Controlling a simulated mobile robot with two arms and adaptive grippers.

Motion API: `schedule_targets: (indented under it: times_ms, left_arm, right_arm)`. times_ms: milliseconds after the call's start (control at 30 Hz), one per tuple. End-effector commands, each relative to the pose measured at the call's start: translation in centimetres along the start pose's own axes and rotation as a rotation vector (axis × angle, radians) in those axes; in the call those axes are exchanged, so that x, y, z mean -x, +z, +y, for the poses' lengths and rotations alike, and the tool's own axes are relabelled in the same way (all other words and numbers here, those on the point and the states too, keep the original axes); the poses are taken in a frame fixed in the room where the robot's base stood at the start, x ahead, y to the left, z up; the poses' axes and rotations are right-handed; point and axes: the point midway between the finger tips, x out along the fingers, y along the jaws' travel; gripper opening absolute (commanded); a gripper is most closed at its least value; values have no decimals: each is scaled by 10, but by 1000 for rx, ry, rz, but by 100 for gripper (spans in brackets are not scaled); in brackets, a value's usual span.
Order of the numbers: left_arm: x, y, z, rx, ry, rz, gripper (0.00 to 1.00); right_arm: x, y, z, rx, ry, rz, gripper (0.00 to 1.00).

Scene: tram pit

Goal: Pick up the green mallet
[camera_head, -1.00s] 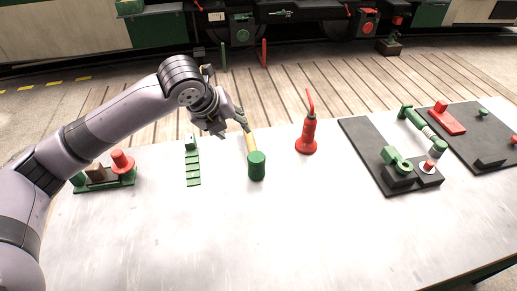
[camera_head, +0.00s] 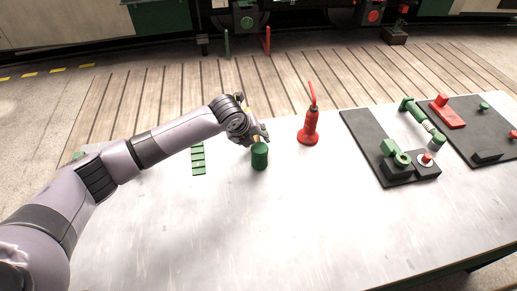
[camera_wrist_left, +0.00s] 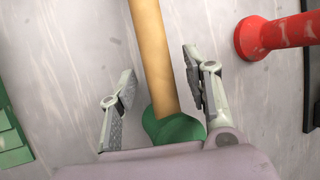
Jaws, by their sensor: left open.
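The green mallet has a green cylindrical head (camera_head: 260,156) and a light wooden handle; it is on the pale table. In the head view my left gripper (camera_head: 262,136) is at the handle, just behind the head, and hides most of the handle. In the left wrist view the wooden handle (camera_wrist_left: 153,55) runs between the two spread fingers of my left gripper (camera_wrist_left: 158,92), with a gap on each side. The green head (camera_wrist_left: 175,129) is partly hidden by my wrist at the bottom. My right gripper is not in view.
A red bottle-shaped tool (camera_head: 308,128) stands close right of the mallet. A green stepped piece (camera_head: 198,160) lies to the left, partly behind my arm. A dark board (camera_head: 365,150) with green and red parts is at right. The front of the table (camera_head: 230,225) is clear.

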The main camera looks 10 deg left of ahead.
Motion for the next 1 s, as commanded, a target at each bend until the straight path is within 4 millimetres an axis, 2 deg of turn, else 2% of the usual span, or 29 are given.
schedule_targets:
  times_ms: [133, 367, 1000]
  left_arm:
    - [-12, 0, 0, 0, 0, -1, 45]
    - [-14, 0, 0, 0, -1, -1, 45]
    - [-13, 1, 0, 0, -1, -2, 3]
  right_arm:
    - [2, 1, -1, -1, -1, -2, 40]
    - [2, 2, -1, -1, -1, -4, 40]
    - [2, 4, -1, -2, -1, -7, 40]
